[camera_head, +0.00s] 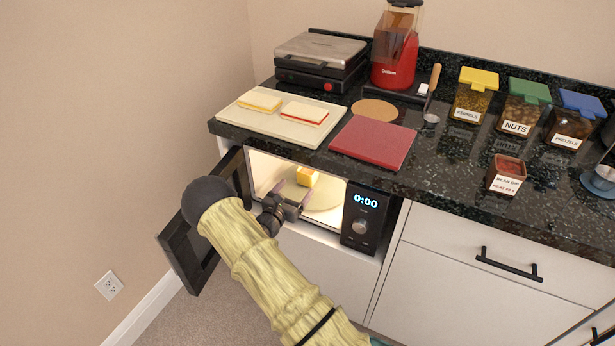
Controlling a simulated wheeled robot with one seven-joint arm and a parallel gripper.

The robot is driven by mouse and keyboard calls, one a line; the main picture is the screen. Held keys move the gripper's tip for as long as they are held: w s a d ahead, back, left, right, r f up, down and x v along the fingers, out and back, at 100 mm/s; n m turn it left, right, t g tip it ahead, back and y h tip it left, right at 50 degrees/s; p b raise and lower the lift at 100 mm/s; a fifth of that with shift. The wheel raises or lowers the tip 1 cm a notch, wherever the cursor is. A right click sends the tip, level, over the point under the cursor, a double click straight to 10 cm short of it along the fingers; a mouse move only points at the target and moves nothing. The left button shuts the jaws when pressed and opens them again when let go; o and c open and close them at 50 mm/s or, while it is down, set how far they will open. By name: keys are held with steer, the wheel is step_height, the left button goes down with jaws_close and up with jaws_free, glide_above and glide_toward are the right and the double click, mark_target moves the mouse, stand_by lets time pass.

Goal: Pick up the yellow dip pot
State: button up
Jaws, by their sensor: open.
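The yellow dip pot (307,177) is a small yellow block-like pot on the round turntable (322,198) inside the lit microwave (362,222). The microwave door (190,245) stands open to the left. My gripper (285,192) reaches in at the microwave's opening, its purple-tipped fingers apart and empty. The fingertips are in front of and to the left of the pot; whether one touches it cannot be told. My arm hides the lower left of the opening.
The dark counter (440,170) overhangs the microwave. The open door hangs close to my arm's left side.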

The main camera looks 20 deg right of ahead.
mark_target(305, 176)
steer(key=x, duration=0.5)
steer(key=shift+w+d+b, duration=0.1)
steer(key=shift+d+b, duration=0.25)
steer(key=shift+a, duration=0.1)
steer(key=shift+w+a+r+b+x, duration=0.1)
steer(key=shift+b+x, duration=0.1)
steer(key=shift+x, duration=0.7)
steer(key=shift+w+a+r+b+x, duration=0.1)
steer(key=shift+w+b+x, duration=0.05)
steer(key=shift+x, duration=0.75)
steer(key=shift+w+a+b+x, duration=0.1)
steer(key=shift+b+x, duration=0.1)
steer(key=shift+x, duration=0.7)
steer(key=c, duration=1.3)
steer(key=shift+r, duration=0.1)
